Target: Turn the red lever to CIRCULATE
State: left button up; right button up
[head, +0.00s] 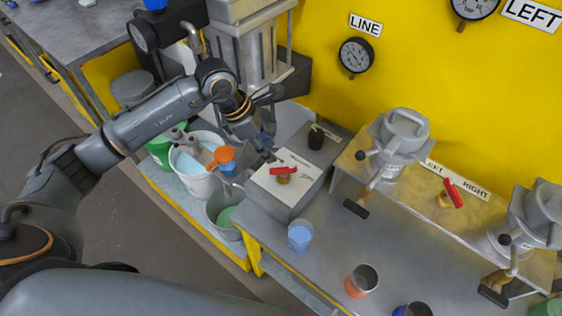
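A red lever (284,171) sits on a brass-coloured valve on the pale top of a grey box. A second red lever (453,195) stands on the brass-coloured shelf by a plate reading LEFT and RIGHT. Small label strips lie on the box, but their words are too small to read, so I cannot make out CIRCULATE. My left gripper (266,150) is just behind the first lever and above the box's back left part. Its fingertips overlap in view, so I cannot tell its opening or any contact with the lever. My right gripper is out of view.
A black knob (316,137) stands behind the lever. A white bucket (190,178) holding an orange scoop (219,156) and a metal pail (222,213) are left of the box. A blue cup (300,236) and an orange cup (361,281) stand in front on the bench.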

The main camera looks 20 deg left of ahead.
aim_at(283, 168)
pick_arm(q)
jog(key=p+x, duration=0.2)
jog(key=x, duration=0.7)
grip_shut()
